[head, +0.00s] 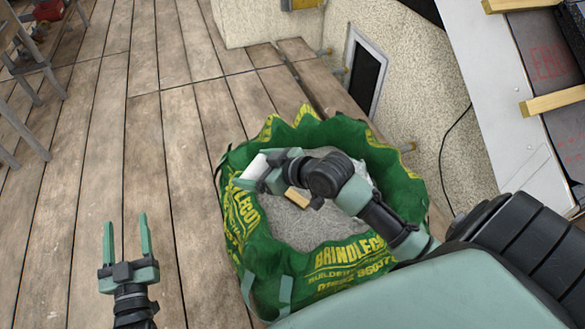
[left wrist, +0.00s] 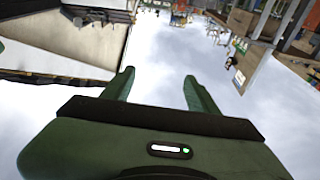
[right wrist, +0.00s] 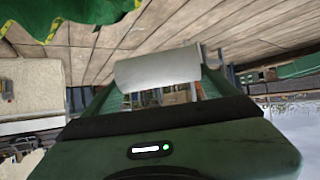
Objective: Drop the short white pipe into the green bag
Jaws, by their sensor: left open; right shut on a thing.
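The green bag (head: 245,225) with yellow lettering stands open on the plank floor, with grey loose material (head: 300,225) inside. My right gripper (head: 262,171) is over the left part of the bag's opening, shut on the short white pipe (head: 254,166). The pipe also shows in the right wrist view (right wrist: 158,68), lying across between the fingertips. From the head view I cannot tell how high the pipe is above the bag's contents. My left gripper (head: 126,237) is open and empty, left of the bag; its spread fingers also show in the left wrist view (left wrist: 158,86).
A wooden piece (head: 298,198) shows inside the bag's opening, below my right wrist. A rough beige wall (head: 425,115) with a small window (head: 365,72) stands behind and right of the bag. A metal stand (head: 30,65) is at the far left. Plank floor (head: 120,150) is clear between.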

